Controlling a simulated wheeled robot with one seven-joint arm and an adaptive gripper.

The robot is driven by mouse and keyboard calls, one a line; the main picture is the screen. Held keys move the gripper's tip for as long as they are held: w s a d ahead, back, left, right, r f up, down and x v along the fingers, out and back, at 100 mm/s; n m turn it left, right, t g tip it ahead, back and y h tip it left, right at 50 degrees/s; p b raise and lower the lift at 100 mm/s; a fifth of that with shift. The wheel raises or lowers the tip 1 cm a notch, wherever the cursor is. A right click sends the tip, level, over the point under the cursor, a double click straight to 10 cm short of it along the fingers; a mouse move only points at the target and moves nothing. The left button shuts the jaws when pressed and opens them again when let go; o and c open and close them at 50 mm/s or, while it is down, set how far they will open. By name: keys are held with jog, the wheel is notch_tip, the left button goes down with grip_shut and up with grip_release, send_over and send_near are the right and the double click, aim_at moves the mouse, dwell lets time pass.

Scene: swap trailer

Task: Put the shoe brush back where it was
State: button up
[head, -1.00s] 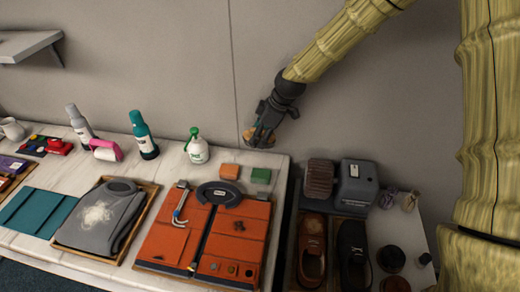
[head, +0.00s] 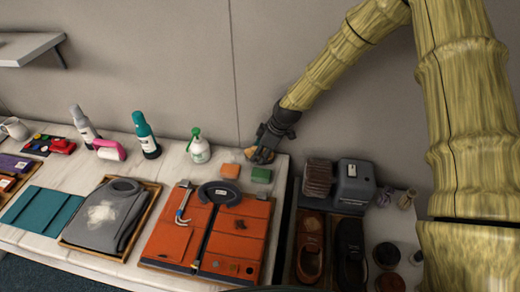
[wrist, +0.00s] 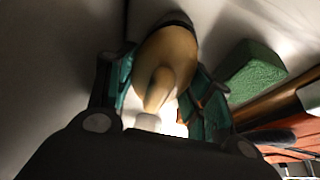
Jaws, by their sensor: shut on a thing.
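The shoe brush appears to be the tan, rounded wooden piece in my gripper. It shows in the wrist view (wrist: 170,65) with a dark edge at its far end, and as a small tan patch in the head view (head: 250,154). My gripper (head: 261,156) points down at the back right corner of the white counter (head: 185,172), close behind the green block. In the wrist view the gripper's teal-padded fingers (wrist: 163,100) are on both sides of the brush. Whether the brush touches the counter cannot be told.
An orange block (head: 230,171) and a green block (head: 261,175) are just in front of the gripper. A spray bottle (head: 199,150) stands to the left. An orange panelled item (head: 180,240) lies in front. Brown (head: 310,250) and black shoes (head: 350,255) stand right, below a grey device (head: 356,185).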

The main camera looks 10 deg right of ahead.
dwell(0.3)
jog(key=shift+f, duration=0.2)
jog(key=o, duration=0.9)
jog(key=shift+c, duration=0.2)
jog(key=shift+r, duration=0.1)
jog(key=shift+r, duration=0.2)
jog(key=b+v, duration=0.3)
jog(key=v, duration=0.9)
